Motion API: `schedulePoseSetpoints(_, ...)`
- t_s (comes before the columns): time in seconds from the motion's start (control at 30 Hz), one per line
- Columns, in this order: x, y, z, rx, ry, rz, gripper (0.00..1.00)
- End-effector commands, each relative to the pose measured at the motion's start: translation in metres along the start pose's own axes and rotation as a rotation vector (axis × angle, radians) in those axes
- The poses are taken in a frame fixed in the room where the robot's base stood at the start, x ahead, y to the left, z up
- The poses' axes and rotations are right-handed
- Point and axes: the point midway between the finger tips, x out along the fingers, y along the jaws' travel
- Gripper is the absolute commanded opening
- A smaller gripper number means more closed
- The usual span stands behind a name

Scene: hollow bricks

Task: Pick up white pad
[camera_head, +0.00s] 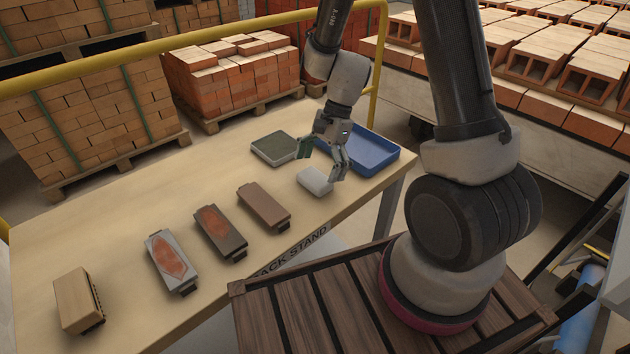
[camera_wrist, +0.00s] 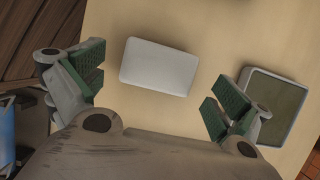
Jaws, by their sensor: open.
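The white pad (camera_head: 315,181) is a small rounded block lying flat on the table, near its right end, in the head view. In the wrist view the white pad (camera_wrist: 159,67) lies just ahead of my gripper, between the lines of its two fingers. My gripper (camera_head: 322,160) is over the table, close above and behind the pad. The wrist view shows my gripper (camera_wrist: 157,88) open and empty, with green finger pads spread wide apart. The fingers do not appear to touch the pad.
A green-topped grey pad (camera_head: 275,149) lies left of my gripper; it also shows in the wrist view (camera_wrist: 277,104). A blue tray (camera_head: 372,154) stands behind right. Several brick-like blocks (camera_head: 220,231) lie along the table (camera_head: 120,229). A yellow rail (camera_head: 150,48) runs behind.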

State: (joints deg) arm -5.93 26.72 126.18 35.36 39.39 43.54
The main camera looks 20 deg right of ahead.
Motion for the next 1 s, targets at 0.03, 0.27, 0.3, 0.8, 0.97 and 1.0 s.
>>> schedulePoseSetpoints(0.03, 0.009, 0.001, -0.001, 0.0, -0.001, 0.004, 1.0)
schedulePoseSetpoints(0.27, 0.025, 0.0, -0.001, -0.002, 0.001, 0.001, 1.0)
schedulePoseSetpoints(0.3, 0.025, 0.0, -0.001, -0.002, 0.001, 0.0, 1.0)
schedulePoseSetpoints(0.8, 0.024, 0.0, -0.001, -0.002, 0.001, 0.001, 0.64)
schedulePoseSetpoints(0.97, 0.023, 0.0, 0.0, -0.003, 0.001, 0.0, 0.64)
schedulePoseSetpoints(1.0, 0.02, 0.0, 0.001, -0.003, 0.001, 0.0, 0.64)
